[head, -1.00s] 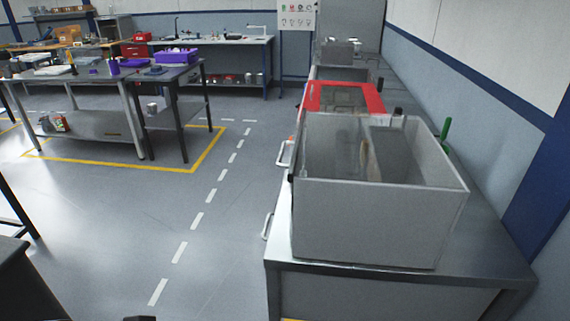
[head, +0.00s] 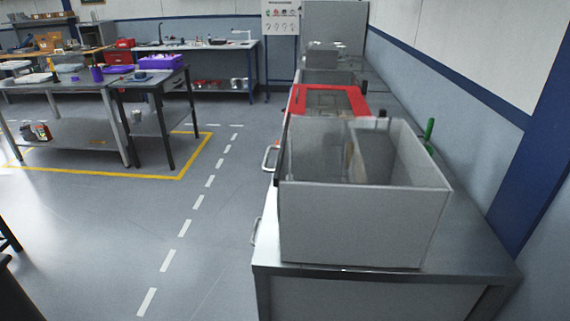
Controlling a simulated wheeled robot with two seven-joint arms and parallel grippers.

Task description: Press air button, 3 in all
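No air button can be made out in the head view. A grey open-topped box-like machine housing (head: 362,226) with clear panels stands on a metal bench (head: 470,245) at the right. A red-framed unit (head: 327,97) stands behind it. A green upright handle-like piece (head: 429,130) shows at the housing's right side. Neither of my grippers is in view.
A dashed white floor line (head: 197,202) runs along the open floor left of the bench. Grey work tables (head: 75,90) with purple bins (head: 161,62) stand at the left inside a yellow floor marking (head: 150,177). A wall with a blue stripe (head: 450,90) closes off the right.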

